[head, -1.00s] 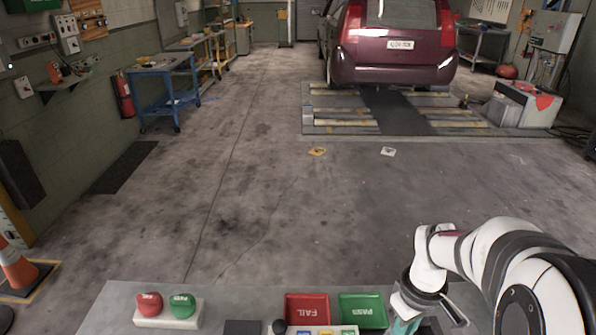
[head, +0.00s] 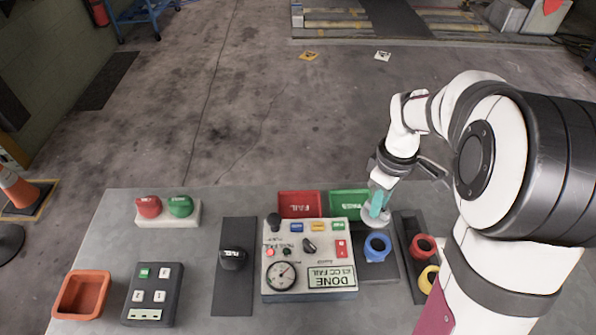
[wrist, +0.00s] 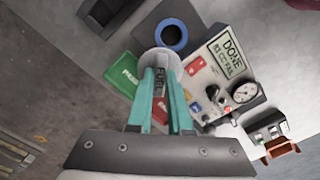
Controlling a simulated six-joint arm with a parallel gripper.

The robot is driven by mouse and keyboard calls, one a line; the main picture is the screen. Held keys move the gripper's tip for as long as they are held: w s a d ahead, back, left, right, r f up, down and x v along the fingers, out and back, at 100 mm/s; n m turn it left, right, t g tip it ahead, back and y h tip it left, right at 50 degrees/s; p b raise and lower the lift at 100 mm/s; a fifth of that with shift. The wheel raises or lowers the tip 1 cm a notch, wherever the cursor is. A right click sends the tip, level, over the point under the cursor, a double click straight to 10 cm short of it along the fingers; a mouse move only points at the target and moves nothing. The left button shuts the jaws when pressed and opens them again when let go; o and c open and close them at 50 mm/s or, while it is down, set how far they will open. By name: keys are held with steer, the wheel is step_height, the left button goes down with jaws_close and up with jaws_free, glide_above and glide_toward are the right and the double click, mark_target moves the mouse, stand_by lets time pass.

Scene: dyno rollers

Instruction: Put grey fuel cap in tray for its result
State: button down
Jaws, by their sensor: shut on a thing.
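The grey fuel cap (head: 375,219) is held in my gripper (head: 378,203), at the front right edge of the green PASS tray and above the table. In the wrist view the teal fingers (wrist: 161,82) are closed on the handle of the cap (wrist: 161,58). The red FAIL tray (head: 299,205) is left of the green PASS tray (head: 345,204); both show in the wrist view, the green one (wrist: 122,75) clear and the red one partly hidden by the fingers. The tester's display (head: 331,279) reads DONE and FAIL, with a CC value.
The tester box (head: 310,292) with gauge and switches stands in front of the trays. Red and green buttons, a black FUEL piece (head: 232,258), a keypad and an orange bin (head: 81,295) are left.

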steer(key=w+a+f+n, duration=0.1)
steer(key=w+a+n, duration=0.4)
steer(key=w+n, duration=0.3)
steer(key=n, duration=0.1)
glide_toward(299, 208)
steer(key=shift+d+f, duration=0.1)
step_height(299, 208, down, 3)
steer(key=shift+f, duration=0.45)
steer(key=shift+f, duration=0.2)
steer(key=c, duration=0.8)
jaws_free()
steer(key=shift+c, duration=0.2)
